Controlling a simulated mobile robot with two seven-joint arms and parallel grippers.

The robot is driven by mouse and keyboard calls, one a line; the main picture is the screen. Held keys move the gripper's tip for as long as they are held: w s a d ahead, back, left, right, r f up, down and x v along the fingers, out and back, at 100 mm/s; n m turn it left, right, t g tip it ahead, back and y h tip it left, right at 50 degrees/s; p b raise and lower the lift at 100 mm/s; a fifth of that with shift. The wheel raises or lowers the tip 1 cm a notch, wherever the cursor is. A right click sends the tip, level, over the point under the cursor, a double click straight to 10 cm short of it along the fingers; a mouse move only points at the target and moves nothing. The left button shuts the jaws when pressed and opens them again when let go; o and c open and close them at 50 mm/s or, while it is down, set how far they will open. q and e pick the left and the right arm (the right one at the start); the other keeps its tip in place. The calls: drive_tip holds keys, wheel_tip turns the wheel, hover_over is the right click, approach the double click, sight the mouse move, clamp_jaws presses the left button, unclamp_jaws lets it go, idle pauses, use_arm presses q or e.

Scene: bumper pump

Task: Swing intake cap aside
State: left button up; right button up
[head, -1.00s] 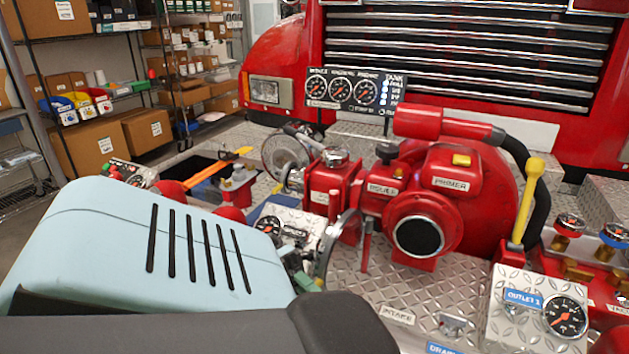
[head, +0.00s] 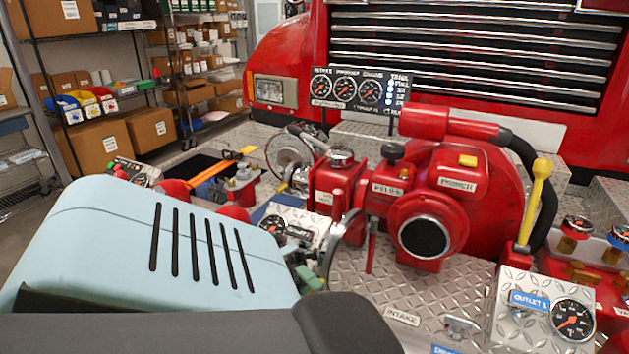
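The red pump (head: 459,215) stands on the bumper, with its round dark intake opening (head: 423,236) facing me, uncovered. A chrome disc, which looks like the intake cap (head: 338,246), stands nearly edge-on just left of the opening, apart from it. My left arm comes in from the left. The green fingertips of my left gripper (head: 312,278) show beside the lower left edge of the disc. The arm hides most of this gripper, so I cannot tell whether it touches the disc or how far it is open. My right gripper is out of view.
A yellow-handled lever (head: 538,190) and black hose stand right of the pump. An outlet gauge panel (head: 545,318) is at lower right. A gauge board (head: 358,90) stands behind the pump. Bare diamond plate (head: 385,275) lies below the opening.

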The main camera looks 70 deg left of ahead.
use_arm(q)
drive_tip(key=shift+r, duration=0.1)
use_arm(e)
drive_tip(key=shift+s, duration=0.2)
